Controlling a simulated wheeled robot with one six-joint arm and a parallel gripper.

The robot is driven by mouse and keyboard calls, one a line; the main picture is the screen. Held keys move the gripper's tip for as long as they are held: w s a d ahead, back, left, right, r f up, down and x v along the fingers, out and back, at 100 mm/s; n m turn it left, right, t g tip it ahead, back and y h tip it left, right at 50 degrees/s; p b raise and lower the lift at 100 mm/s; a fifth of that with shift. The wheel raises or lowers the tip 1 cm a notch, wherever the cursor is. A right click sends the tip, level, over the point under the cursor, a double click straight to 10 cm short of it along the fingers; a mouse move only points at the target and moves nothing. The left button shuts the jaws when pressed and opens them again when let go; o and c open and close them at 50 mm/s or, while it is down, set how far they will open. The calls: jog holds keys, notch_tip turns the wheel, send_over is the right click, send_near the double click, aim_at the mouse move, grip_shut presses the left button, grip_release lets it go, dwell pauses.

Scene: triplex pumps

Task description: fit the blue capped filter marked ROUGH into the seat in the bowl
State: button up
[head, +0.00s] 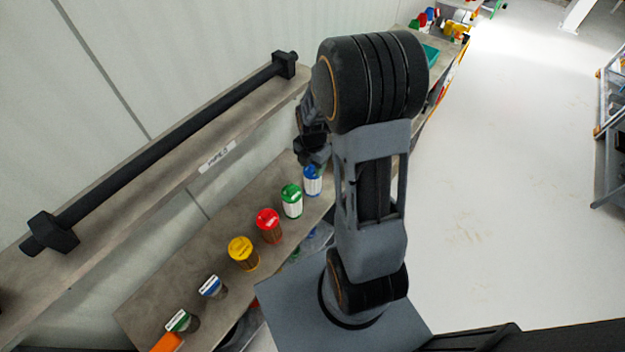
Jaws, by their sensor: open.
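A blue-capped filter (313,182) with a pale body stands upright on the lower shelf, at the far end of a row of capped filters. Its marking is too small to read. My gripper (314,160) is open just above and at its cap; I cannot tell whether the fingers straddle the cap or touch it. My arm hides what lies to the right of it. I cannot make out the bowl or its seat for sure; a clear bluish shape (314,240) shows partly behind my arm, below the shelf edge.
Green (292,200), red (268,225) and yellow (243,253) capped filters stand nearer on the shelf. Two small labelled containers (212,286) (181,321) and an orange item (166,343) follow. A higher shelf with a black bar (170,143) runs along the wall.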

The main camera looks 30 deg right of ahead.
jog(key=shift+c, duration=0.2)
grip_shut()
dwell(0.3)
